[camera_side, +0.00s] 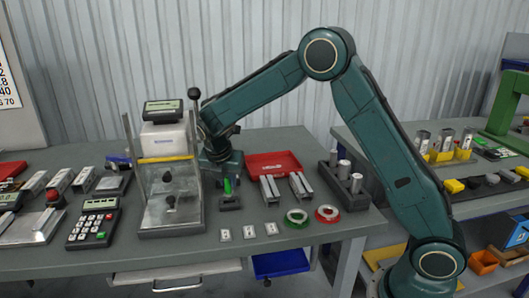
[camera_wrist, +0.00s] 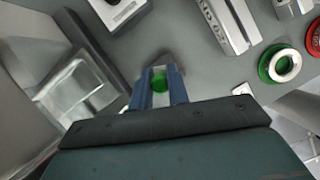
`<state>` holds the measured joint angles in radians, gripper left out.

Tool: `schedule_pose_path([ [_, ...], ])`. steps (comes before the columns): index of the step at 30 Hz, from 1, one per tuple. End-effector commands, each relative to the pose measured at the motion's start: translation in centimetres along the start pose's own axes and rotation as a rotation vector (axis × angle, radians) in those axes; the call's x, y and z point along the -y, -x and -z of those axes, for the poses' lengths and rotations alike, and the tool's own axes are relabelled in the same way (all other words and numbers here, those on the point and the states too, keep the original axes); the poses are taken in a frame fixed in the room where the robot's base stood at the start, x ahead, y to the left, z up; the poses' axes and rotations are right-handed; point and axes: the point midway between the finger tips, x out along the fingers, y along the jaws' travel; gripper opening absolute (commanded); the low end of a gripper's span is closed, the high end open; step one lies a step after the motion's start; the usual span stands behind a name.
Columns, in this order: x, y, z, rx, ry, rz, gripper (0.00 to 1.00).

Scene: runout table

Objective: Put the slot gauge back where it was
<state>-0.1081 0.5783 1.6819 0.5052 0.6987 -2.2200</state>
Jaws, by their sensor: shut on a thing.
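My gripper (camera_side: 227,184) is low over the table, just right of the balance. It is shut on the slot gauge, whose green part (camera_side: 228,185) shows between the fingers. In the wrist view the round green end (camera_wrist: 160,84) sits between the two blue fingers. A small dark block with a pale label (camera_side: 230,203) is directly below the green part in the side view. I cannot tell whether it belongs to the gauge or is a separate stand, nor whether the gauge touches the table.
The glass-sided balance (camera_side: 170,225) stands close on the left. Grey slotted blocks (camera_side: 269,190) and a red tray (camera_side: 274,160) are to the right and behind. Small numbered tiles (camera_side: 248,232), a green ring (camera_side: 297,218) and a red ring (camera_side: 327,214) lie toward the front edge.

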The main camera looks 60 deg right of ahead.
Motion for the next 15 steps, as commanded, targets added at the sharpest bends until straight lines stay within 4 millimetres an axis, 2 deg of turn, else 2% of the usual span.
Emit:
schedule_pose_path([
  [15,0.0,-0.73,0.29,0.001,0.0,0.0,0.0],
])
